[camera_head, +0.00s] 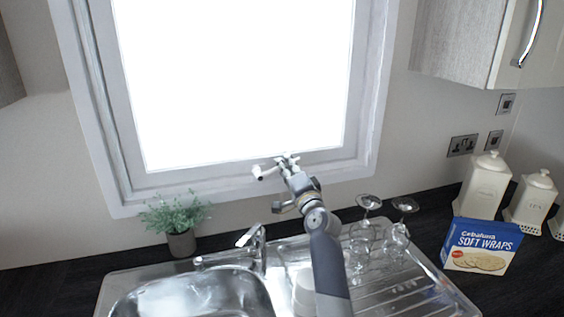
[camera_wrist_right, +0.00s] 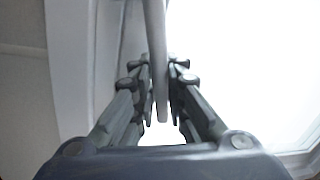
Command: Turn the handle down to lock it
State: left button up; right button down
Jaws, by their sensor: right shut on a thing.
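The white window handle (camera_head: 265,172) is at the bottom of the window frame, near its middle, in the head view. It points to the left there, roughly level. In the wrist view the handle (camera_wrist_right: 157,60) runs down from the top edge between the two fingers. My right gripper (camera_head: 286,160) is at the handle, and in the wrist view my right gripper (camera_wrist_right: 162,95) is shut on it. The fingertips partly hide where the handle meets its base. My left gripper is in neither view.
Below the window are a sink (camera_head: 190,298) with a tap (camera_head: 250,245) and upturned glasses (camera_head: 395,240) on the drainer. A potted plant (camera_head: 180,240) stands at the left. A Soft Wraps box (camera_head: 482,246) and white canisters (camera_head: 487,185) stand at the right. A cupboard (camera_head: 460,45) hangs upper right.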

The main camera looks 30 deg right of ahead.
jog(key=shift+s+d+f+m+h, duration=0.1)
jog(key=shift+f+m+h, duration=0.15)
jog(key=shift+f+m, duration=0.7)
jog(key=shift+d+f+m+h, duration=0.1)
jog(key=shift+f+m+h, duration=0.15)
jog(key=shift+f+m, duration=0.7)
jog(key=shift+r+m, duration=0.25)
jog(key=shift+m, duration=0.15)
jog(key=shift+a, duration=0.1)
jog(key=c, duration=1.6)
grip_release()
jog(key=shift+r, duration=0.15)
jog(key=shift+s, duration=0.1)
jog(key=v, duration=1.2)
jog(key=shift+r, duration=0.15)
